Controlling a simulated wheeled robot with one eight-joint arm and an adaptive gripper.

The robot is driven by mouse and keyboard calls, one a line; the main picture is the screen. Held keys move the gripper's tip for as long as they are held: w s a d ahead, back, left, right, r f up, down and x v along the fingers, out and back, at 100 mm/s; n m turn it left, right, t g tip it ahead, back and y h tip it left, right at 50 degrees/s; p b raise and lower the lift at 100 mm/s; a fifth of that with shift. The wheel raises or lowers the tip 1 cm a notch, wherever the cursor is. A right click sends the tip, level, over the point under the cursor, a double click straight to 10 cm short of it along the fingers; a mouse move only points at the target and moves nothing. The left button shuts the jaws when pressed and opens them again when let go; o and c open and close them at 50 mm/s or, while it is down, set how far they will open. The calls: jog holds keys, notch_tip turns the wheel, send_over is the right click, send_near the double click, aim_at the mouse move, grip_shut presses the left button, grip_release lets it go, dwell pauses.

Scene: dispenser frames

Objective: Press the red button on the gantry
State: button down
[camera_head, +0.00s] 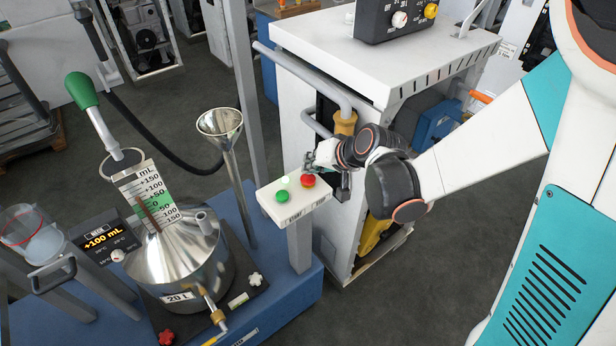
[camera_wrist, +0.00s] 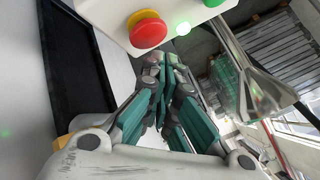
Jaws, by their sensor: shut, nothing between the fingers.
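The red button (camera_head: 308,180) sits on a white control box (camera_head: 291,211) on a grey post, with a green button (camera_head: 282,196) to its left and a small lit green lamp between them. My gripper (camera_head: 310,160) is shut and empty, just behind the red button in the head view, partly hidden by my wrist. In the wrist view the red button (camera_wrist: 148,31) has a yellow collar and lies beyond the shut fingertips (camera_wrist: 166,62). I cannot tell whether the fingertips touch it. The green button (camera_wrist: 213,3) is cut off by the top edge.
A steel funnel (camera_head: 220,124) and a 20 L steel vessel (camera_head: 178,255) stand left of the control box.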

aim_at(311, 176)
jog(key=shift+f+b, duration=0.45)
jog(key=shift+f+b, duration=0.4)
jog(key=shift+f, duration=0.05)
dwell(0.6)
jog(key=shift+r, duration=0.15)
jog(key=shift+r+p, duration=0.65)
jog(key=shift+r, duration=0.1)
jog(key=shift+r+p, duration=1.85)
jog(key=shift+r, duration=0.65)
